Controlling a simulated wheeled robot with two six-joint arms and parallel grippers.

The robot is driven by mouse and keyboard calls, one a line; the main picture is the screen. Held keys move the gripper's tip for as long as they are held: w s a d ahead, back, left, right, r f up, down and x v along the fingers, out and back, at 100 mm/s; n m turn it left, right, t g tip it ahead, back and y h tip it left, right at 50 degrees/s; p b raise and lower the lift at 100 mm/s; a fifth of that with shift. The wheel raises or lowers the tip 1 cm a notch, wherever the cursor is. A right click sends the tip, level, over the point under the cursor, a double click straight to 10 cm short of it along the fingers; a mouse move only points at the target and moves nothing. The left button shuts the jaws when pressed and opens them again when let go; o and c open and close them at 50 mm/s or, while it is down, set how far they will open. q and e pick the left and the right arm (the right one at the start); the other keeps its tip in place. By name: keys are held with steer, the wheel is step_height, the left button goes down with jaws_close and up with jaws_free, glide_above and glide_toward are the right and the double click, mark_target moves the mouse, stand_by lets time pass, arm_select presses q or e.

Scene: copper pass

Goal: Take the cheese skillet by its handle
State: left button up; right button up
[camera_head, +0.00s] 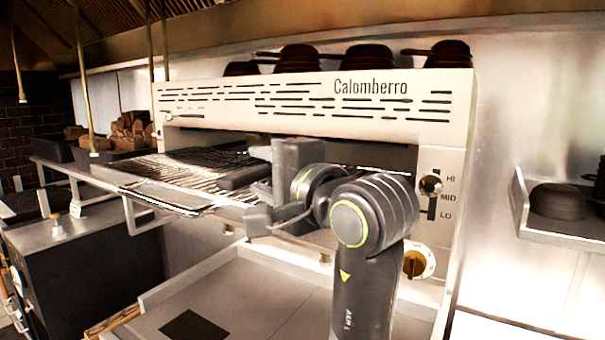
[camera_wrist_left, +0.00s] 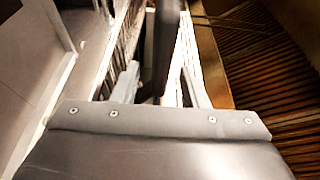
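My left gripper (camera_head: 259,191) is at the front of the grill's wire rack, under the hood of the white Calomberro grill. In the left wrist view its two pale fingers (camera_wrist_left: 160,82) stand apart. A dark bar, which looks like the skillet handle (camera_wrist_left: 167,40), runs between them, with gaps showing at its sides. In the head view a dark flat shape (camera_head: 238,177) on the rack reaches toward the gripper and may be the same handle. The skillet's pan and any cheese cannot be made out. My right gripper is not in view.
The wire rack (camera_head: 165,183) juts out from the grill (camera_head: 300,105). Several dark pans (camera_head: 368,58) sit on top of the grill. A dark bowl (camera_head: 557,202) is on the right shelf (camera_head: 560,238). Bread (camera_head: 131,127) lies at the left. A tray (camera_head: 250,300) is below.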

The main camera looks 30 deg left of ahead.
arm_select(q)
steer(key=p+x, duration=0.1)
steer(key=x, duration=0.2)
steer(key=shift+a+f, duration=0.1)
steer(key=shift+a, duration=0.15)
steer(key=shift+d, duration=0.1)
steer(key=shift+d, duration=0.1)
steer(key=shift+s, duration=0.1)
steer(key=shift+c, duration=0.8)
jaws_close()
